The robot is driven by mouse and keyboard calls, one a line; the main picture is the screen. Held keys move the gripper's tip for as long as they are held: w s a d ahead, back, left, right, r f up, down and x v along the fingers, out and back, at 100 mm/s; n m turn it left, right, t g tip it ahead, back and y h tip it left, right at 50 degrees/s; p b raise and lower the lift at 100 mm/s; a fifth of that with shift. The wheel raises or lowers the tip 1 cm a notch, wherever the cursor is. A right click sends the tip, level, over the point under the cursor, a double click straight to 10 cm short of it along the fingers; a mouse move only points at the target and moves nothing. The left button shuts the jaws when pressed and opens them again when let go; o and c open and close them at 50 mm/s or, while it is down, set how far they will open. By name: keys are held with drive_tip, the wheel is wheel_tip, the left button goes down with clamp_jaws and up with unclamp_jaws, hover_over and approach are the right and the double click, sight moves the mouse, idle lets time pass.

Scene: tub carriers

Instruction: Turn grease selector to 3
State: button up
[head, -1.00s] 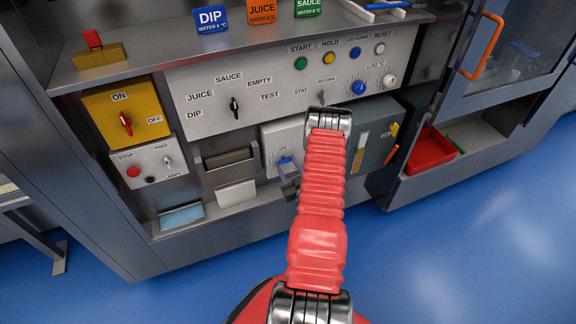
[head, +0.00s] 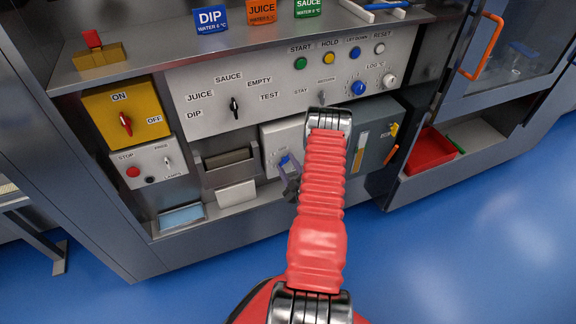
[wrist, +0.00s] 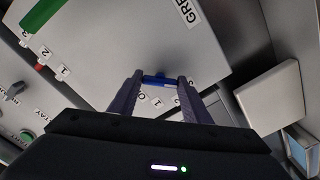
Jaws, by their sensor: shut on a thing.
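The grease selector is a small blue knob (wrist: 158,81) on a pale panel (wrist: 125,40), with a cut-off label starting "GRE" (wrist: 187,11) in the wrist view. My gripper (wrist: 159,82) is shut on the blue knob, one dark finger on each side. Small position marks sit below the knob, one looking like "0"; the fingers partly cover them, and I cannot read the pointer's setting. In the head view the white panel (head: 270,136) stands low on the machine, and my gripper (head: 286,162) is tilted at its front, partly behind my red arm.
A grey box with a yellow handle (head: 394,129) is right of the panel. A slotted tray (head: 228,158) is to its left. Above are a larger black selector (head: 234,107) and a row of buttons. A red tub (head: 430,149) lies in the right-hand bay.

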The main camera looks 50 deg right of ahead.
idle(0.3)
drive_tip(key=o, duration=1)
drive_tip(key=shift+o, duration=0.2)
drive_tip(key=v, duration=1.4)
drive_tip(key=shift+f, duration=0.1)
